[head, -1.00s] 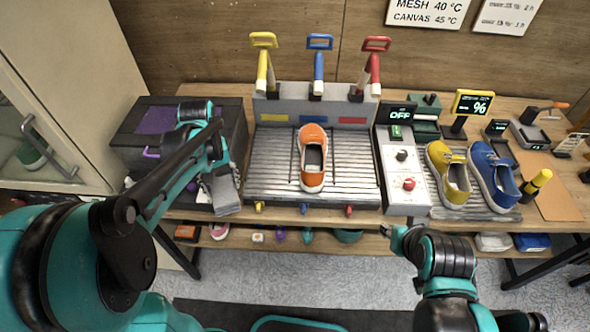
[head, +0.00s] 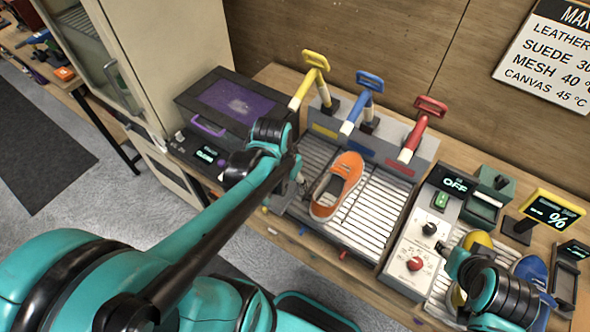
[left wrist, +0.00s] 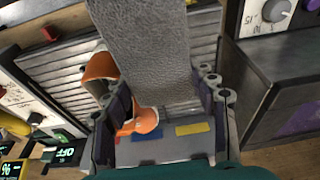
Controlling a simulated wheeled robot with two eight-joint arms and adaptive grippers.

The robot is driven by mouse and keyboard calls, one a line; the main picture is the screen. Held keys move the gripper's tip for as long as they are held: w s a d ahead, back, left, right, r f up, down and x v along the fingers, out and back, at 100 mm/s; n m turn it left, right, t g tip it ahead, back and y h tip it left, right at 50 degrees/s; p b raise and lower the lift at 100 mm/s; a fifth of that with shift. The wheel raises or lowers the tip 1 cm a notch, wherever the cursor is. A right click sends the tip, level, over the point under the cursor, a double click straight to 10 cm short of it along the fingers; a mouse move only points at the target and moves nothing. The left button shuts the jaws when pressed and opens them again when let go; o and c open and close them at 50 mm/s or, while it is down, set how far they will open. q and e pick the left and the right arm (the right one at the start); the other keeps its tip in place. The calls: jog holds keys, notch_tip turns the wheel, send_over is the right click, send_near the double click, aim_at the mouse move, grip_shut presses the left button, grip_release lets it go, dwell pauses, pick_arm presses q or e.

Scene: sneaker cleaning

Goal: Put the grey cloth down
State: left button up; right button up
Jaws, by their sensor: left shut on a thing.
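The grey cloth (left wrist: 150,55) fills the upper middle of the left wrist view, hanging between the fingers of my left gripper (left wrist: 165,100), which is shut on it. In the head view my left gripper (head: 297,188) is at the left side of the ribbed metal tray (head: 372,222), close to the orange sneaker (head: 337,187). There my arm mostly hides the cloth. The sneaker also shows in the left wrist view (left wrist: 98,66), partly behind the cloth. My right gripper (head: 449,258) is by the yellow and blue shoes; its fingers are unclear.
A dark box with a purple top (head: 232,100) stands left of the tray. Yellow (head: 309,80), blue (head: 362,100) and red (head: 423,128) handled tools stand behind it. A control panel (head: 420,250) with knobs borders its right side.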

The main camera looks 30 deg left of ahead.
pick_arm(q)
jog(key=w+a+f+b, duration=0.1)
jog(key=w+f, duration=0.1)
jog(key=w, duration=0.1)
jog(key=w+a+f+b, duration=0.1)
jog(key=w+f, duration=0.1)
jog(key=w+a+f+b, duration=0.1)
jog(key=w+f, duration=0.1)
jog(key=w, duration=0.1)
jog(key=shift+w+a, duration=0.3)
jog(key=shift+a, duration=0.05)
jog(key=b+x, duration=0.1)
jog(key=x, duration=0.1)
jog(key=s+x, duration=0.1)
jog(key=x, duration=0.1)
jog(key=shift+w+a+f+b, duration=0.1)
jog(key=shift+b, duration=0.3)
jog(key=shift+f, duration=0.1)
jog(key=o, duration=1.6)
